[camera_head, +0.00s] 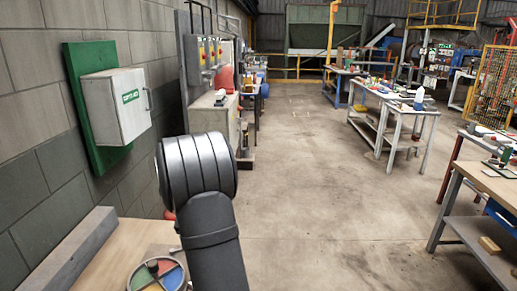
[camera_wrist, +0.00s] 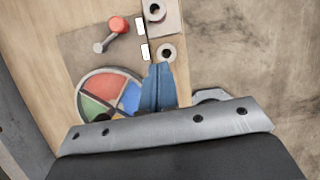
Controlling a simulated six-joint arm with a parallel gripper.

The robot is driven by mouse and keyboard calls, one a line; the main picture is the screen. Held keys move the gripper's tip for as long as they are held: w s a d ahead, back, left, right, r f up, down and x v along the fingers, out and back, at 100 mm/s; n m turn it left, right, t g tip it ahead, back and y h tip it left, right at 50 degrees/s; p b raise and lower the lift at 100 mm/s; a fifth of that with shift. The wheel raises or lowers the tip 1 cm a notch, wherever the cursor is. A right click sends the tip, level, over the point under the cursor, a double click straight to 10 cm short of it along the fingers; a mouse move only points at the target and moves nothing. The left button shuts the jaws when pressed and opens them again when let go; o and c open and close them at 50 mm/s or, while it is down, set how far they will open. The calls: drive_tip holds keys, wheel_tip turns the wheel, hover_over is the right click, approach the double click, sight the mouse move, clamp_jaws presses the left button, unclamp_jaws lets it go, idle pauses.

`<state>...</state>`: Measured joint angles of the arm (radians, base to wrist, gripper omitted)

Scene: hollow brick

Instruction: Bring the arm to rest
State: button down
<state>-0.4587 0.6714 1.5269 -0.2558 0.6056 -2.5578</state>
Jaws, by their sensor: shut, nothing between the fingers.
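My gripper (camera_wrist: 158,88) shows in the wrist view as blue fingers held together, with nothing seen between them. The fingers point over a wooden bench top (camera_wrist: 32,45), close to its right edge, beside a round dish with red, green, blue and orange sections (camera_wrist: 97,82). The fingers overlap the dish's right side in the picture; I cannot tell their height above it. In the head view my dark arm rises over the bench, and the gripper itself does not show there. The dish also shows there at the bottom (camera_head: 145,280).
A red-knobbed lever (camera_wrist: 118,25) and a grey ring-shaped part (camera_wrist: 167,52) are near the fingers. In the head view a white box on a green board (camera_head: 118,105) hangs on the left wall. Workbenches (camera_head: 400,105) stand to the right; the floor (camera_head: 310,190) between is clear.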

drive_tip(key=x, duration=0.2)
drive_tip(key=a+x, duration=0.1)
drive_tip(key=x, duration=0.2)
drive_tip(key=a+x, duration=0.1)
drive_tip(key=x, duration=0.2)
drive_tip(key=shift+s+f, duration=0.3)
drive_tip(key=shift+f, duration=0.05)
drive_tip(key=shift+w+a+f, duration=0.3)
drive_tip(key=shift+w+a, duration=0.15)
drive_tip(key=shift+w, duration=0.15)
drive_tip(key=shift+w+a+f, duration=0.35)
drive_tip(key=shift+w+a, duration=0.1)
drive_tip(key=shift+w, duration=0.1)
drive_tip(key=shift+w+a, duration=0.5)
drive_tip(key=shift+w, duration=0.15)
